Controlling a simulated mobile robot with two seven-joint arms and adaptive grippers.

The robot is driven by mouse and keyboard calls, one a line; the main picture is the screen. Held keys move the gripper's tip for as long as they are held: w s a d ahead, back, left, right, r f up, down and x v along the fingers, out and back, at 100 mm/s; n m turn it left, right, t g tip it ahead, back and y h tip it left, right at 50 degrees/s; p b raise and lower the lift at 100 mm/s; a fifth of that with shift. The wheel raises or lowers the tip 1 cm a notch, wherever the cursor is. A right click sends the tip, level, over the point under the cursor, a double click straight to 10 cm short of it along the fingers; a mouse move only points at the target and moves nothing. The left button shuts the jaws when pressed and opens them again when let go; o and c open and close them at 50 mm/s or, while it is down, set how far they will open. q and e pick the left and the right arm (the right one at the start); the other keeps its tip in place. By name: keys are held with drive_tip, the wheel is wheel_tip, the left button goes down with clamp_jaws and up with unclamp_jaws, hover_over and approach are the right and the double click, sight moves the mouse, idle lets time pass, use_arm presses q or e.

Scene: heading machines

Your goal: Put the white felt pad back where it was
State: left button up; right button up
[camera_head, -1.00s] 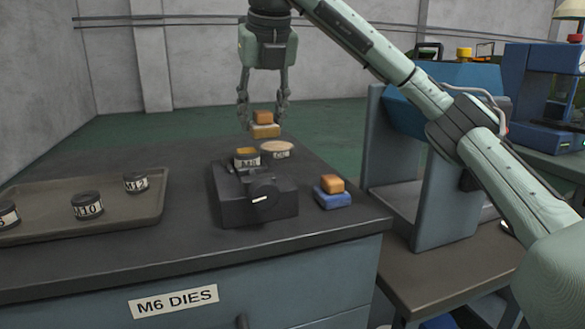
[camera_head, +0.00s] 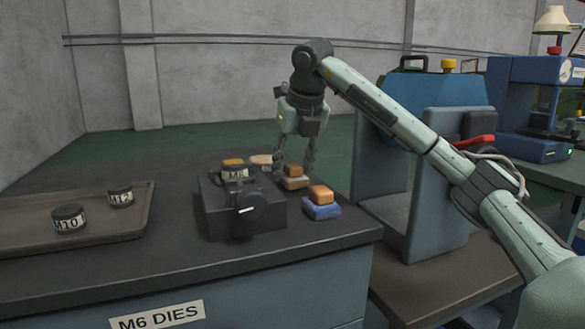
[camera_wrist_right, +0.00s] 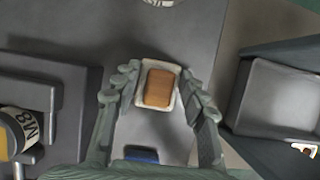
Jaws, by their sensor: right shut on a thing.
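The white felt pad (camera_head: 296,184) looks cream in the head view and has an orange-brown wooden block on top. In the right wrist view the pad (camera_wrist_right: 172,101) shows as a pale rim around the block, between the fingers. My right gripper (camera_head: 296,174) points down and is shut on the pad, just behind a blue pad (camera_head: 322,211) with its own wooden block. I cannot tell whether the white pad touches the bench. The blue pad's edge also shows in the right wrist view (camera_wrist_right: 142,154). My left gripper is in neither view.
A dark die holder (camera_head: 245,213) with a ring marked M8 (camera_head: 234,171) stands left of the pads. A round pale-topped tin (camera_head: 261,160) is behind it. A tray (camera_head: 140,226) with M10 and M12 rings lies left. A blue-grey machine (camera_head: 440,170) stands right of the bench.

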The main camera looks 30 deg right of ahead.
sight(297, 179)
drive_tip(key=shift+f, duration=0.15)
drive_tip(key=o, duration=1)
drive_tip(key=p+v, duration=0.1)
drive_tip(key=v, duration=0.7)
drive_tip(key=shift+w, duration=0.2)
use_arm(q)
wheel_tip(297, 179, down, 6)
drive_tip(key=p, duration=0.1)
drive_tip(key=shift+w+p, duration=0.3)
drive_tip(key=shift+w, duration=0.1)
use_arm(e)
drive_tip(key=shift+v, duration=2.25)
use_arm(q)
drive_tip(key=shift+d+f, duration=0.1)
use_arm(e)
drive_tip(key=shift+s, duration=0.1)
